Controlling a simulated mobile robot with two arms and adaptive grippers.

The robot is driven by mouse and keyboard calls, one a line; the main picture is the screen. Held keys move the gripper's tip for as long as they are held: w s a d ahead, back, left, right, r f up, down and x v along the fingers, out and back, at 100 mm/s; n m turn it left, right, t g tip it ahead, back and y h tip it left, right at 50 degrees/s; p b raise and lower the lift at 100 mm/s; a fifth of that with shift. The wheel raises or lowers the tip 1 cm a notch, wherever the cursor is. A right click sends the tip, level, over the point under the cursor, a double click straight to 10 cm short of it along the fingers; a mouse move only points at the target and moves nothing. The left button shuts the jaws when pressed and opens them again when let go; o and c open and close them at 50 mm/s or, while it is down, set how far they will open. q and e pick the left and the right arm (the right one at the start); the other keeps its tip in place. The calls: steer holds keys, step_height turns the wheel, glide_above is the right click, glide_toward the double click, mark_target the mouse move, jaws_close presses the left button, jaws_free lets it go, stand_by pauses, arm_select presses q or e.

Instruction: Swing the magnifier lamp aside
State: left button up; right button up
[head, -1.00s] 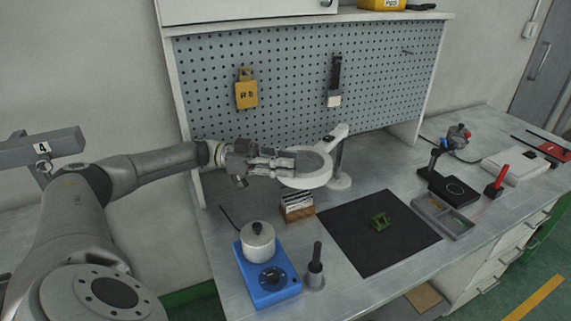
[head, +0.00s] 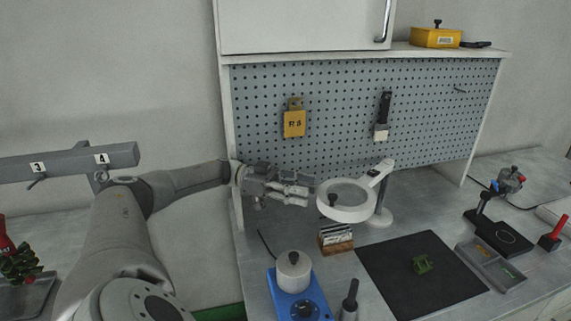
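The magnifier lamp has a white ring head (head: 345,214) around a grey lens, with a small dark knob with a reddish tip showing at the ring's left side. Its short white arm (head: 381,172) runs to an upright post on a round white base (head: 379,221), at the back of the bench. My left gripper (head: 308,191) points right, its fingertips just left of the ring's edge. They appear apart from it, though touching is hard to judge. Nothing shows between the fingers; their opening is unclear at this angle. My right gripper is not in view.
Below the lamp are a card holder (head: 337,247), a blue-based wax pot (head: 299,305) and a dark mat (head: 397,284) with a green part (head: 422,264). A grey tray (head: 499,278) lies right. The pegboard (head: 345,75) stands behind.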

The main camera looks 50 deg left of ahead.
arm_select(q)
steer(key=shift+v, duration=2.7)
